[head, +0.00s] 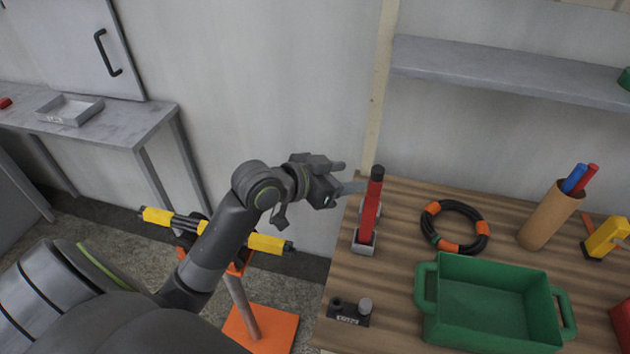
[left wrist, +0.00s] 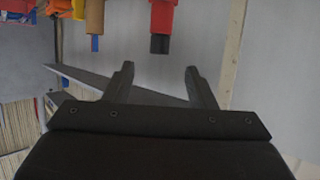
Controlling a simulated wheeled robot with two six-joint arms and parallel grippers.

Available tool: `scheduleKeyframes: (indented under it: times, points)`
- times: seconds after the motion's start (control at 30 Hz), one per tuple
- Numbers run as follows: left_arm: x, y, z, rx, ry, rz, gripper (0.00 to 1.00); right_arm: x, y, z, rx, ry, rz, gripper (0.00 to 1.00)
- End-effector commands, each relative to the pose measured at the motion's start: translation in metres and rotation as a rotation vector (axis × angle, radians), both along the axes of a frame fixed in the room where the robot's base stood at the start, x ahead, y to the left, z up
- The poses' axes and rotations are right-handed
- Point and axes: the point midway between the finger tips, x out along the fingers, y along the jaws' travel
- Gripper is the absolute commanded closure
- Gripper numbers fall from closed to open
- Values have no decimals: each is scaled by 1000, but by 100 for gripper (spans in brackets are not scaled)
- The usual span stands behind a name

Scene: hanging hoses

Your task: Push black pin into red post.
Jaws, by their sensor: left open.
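The red post (head: 369,212) stands upright in a grey base near the left edge of the wooden table. The black pin (head: 377,171) sticks up from its top. My left gripper (head: 350,177) is open and empty, just left of the pin in the head view, at about the height of the post's top. In the left wrist view the picture is upside down: the red post (left wrist: 162,15) and black pin (left wrist: 160,44) lie beyond the open fingertips (left wrist: 160,68), between their lines and apart from them. My right gripper is out of view.
The wooden table (head: 400,262) also holds a black-and-orange ring (head: 455,246), a green tray (head: 490,340), a brown cup (head: 547,218) with pens and a small black block (head: 348,315). A grey shelf (head: 500,75) hangs above. A yellow-and-black bar (head: 268,244) on an orange stand is left of the table.

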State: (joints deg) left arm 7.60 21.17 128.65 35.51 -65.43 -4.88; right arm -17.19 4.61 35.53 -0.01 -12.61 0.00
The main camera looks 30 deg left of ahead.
Motion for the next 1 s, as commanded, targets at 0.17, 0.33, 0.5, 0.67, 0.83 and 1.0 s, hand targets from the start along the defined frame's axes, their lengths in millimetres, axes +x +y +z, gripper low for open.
scheduleKeyframes:
  times: [0.17,0.33,0.5,0.67,0.83,1.0]
  points:
    - [-24,13,10,7,0,0,49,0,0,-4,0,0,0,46]
    - [-43,21,19,7,1,-1,49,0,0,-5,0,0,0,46]
    - [-55,28,25,4,0,2,49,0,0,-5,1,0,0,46]
    - [-61,30,28,2,1,0,49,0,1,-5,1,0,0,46]
    - [-63,30,29,-1,1,-1,49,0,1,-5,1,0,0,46]
    - [-63,30,29,-1,1,-1,49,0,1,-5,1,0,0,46]
